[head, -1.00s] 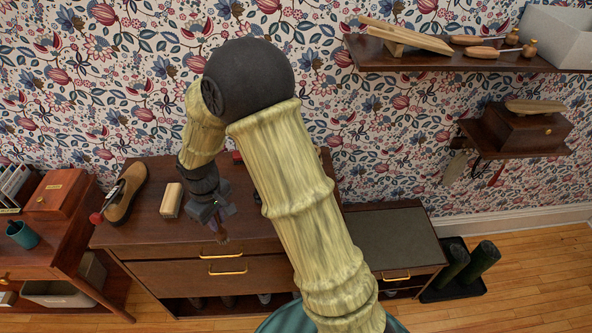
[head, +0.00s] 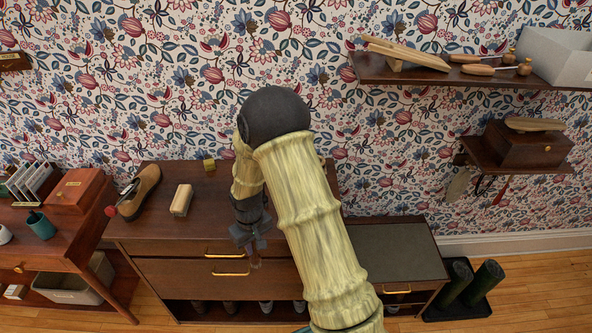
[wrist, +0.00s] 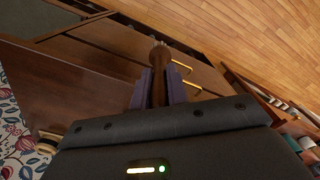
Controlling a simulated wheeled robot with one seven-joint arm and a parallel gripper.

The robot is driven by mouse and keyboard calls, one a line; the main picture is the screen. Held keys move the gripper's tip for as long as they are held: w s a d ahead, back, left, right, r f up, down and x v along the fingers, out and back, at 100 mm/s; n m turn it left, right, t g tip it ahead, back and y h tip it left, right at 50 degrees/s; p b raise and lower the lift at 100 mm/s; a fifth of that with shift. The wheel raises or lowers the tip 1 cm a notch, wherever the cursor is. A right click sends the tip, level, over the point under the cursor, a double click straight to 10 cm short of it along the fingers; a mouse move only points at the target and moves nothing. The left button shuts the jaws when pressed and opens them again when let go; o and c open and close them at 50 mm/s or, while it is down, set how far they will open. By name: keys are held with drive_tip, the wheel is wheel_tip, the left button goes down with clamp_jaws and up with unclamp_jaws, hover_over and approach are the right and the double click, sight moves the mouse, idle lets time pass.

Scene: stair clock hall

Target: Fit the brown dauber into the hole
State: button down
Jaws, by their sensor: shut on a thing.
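My gripper (head: 252,246) is shut on the brown dauber (wrist: 158,88) and holds it in front of the dresser's drawers or over its front edge; I cannot tell the exact height. In the wrist view the dauber stands out between the two purple-grey fingers (wrist: 157,88), its pale bristled tip pointing away from me. In the head view only a small brown end of the dauber (head: 256,263) shows below the fingers. I cannot make out the hole in either view; my arm covers part of the dresser top.
The dark dresser (head: 155,225) carries a brown shoe (head: 140,192), a pale-sided brush (head: 181,200) and a small yellowish block (head: 209,164) at the back. The desk at left holds a teal cup (head: 41,225) and a wooden box (head: 76,191). A lower grey-topped cabinet (head: 395,252) stands right.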

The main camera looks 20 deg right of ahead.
drive_tip(key=d+f+m, duration=0.3)
drive_tip(key=d+f, duration=0.4)
drive_tip(key=f, duration=0.1)
drive_tip(key=shift+s+f+m, duration=0.25)
drive_tip(key=shift+f+m, duration=0.05)
drive_tip(key=shift+f, duration=0.1)
drive_tip(key=shift+d, duration=0.15)
